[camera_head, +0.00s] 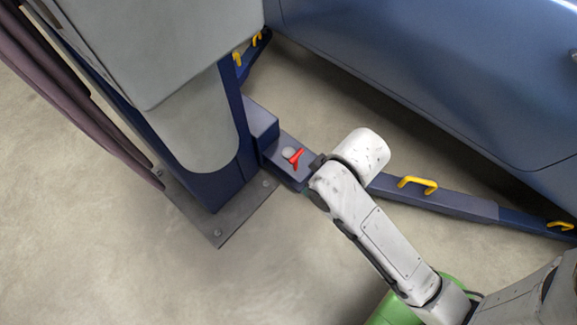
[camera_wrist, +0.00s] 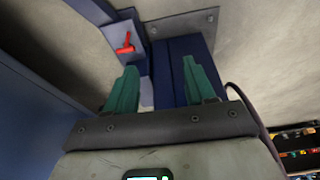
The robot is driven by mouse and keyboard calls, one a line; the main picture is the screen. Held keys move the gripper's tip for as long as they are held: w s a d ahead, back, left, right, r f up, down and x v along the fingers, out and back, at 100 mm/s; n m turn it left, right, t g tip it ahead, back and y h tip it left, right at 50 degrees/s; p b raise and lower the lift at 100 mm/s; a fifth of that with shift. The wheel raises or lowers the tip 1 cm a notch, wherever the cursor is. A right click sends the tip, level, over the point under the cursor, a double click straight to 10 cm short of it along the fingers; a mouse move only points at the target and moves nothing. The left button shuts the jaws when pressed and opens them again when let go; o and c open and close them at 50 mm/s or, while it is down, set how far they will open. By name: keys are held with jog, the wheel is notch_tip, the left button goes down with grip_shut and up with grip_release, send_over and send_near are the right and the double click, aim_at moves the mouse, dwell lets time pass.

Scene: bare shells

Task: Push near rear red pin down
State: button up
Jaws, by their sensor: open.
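In the wrist view the red pin (camera_wrist: 126,43) shows as a small T shape on a pale plate, beyond the left fingertip. My gripper (camera_wrist: 160,64) is open, with two green fingers apart and nothing between them. There is a visible gap in the picture between the fingers and the pin. In the head view my white wrist is just right of the pin, and my fingers are mostly hidden.
A blue lift post (camera_head: 220,140) stands on a bolted grey base plate (camera_head: 222,222) left of the pin. A long lift arm with yellow handles (camera_head: 417,184) runs to the right. A blue vehicle body (camera_head: 440,70) overhangs at upper right. Bare floor (camera_head: 200,285) lies in front.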

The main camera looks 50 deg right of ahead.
jog(key=w+a+f+n+y+b, duration=0.1)
jog(key=w+a+f+n+b, duration=0.1)
jog(key=w+f+n+b, duration=0.45)
jog(key=w+a+f+n+y+b, duration=0.1)
jog(key=w+a+f+b, duration=0.25)
jog(key=w+f, duration=0.6)
jog(key=n+g+h, duration=0.2)
jog(key=n+g, duration=0.1)
jog(key=n, duration=1)
send_over(296, 159)
jog(key=w, duration=0.1)
jog(key=f, duration=0.9)
jog(key=shift+w+d+f, duration=0.15)
jog(key=shift+d+f, duration=0.2)
jog(key=shift+f, duration=0.05)
jog(key=f+b, duration=0.2)
jog(key=f, duration=0.1)
jog(key=f+b, duration=0.2)
jog(key=f, duration=0.1)
jog(key=f+b, duration=0.2)
jog(key=f, duration=0.1)
jog(key=shift+d+f, duration=0.25)
jog(key=shift+f, duration=0.65)
jog(key=shift+c, duration=0.2)
